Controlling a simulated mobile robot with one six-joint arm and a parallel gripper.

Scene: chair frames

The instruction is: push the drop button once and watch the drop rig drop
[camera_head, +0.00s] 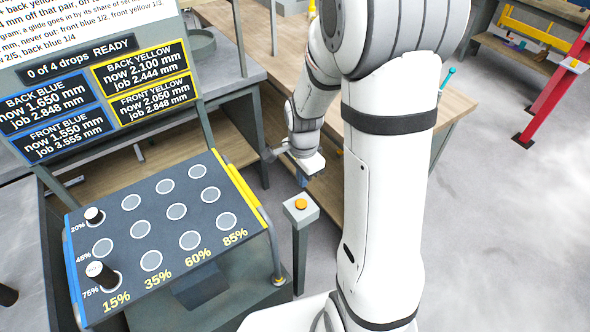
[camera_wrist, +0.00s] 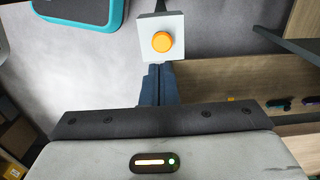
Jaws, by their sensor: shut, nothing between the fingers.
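The drop button is an orange round button (camera_head: 301,204) on a light square cap atop a grey post. It also shows in the wrist view as an orange disc (camera_wrist: 162,41), just beyond the fingertips. My gripper (camera_head: 302,180) is above and behind the button in the head view. Its dark blue fingers (camera_wrist: 158,72) are together and empty. The fingertips end near the edge of the button's cap; I cannot tell their height above it. The display (camera_head: 98,95) reads "0 of 4 drops READY", with blue and yellow readouts. I cannot tell for certain which structure is the drop rig.
A sloped dark board (camera_head: 165,230) with round sockets, percent labels and two black pegs stands left of the button post. Wooden benches (camera_head: 455,105) lie behind my arm. A red frame (camera_head: 555,85) stands far right. Grey floor is open at the right.

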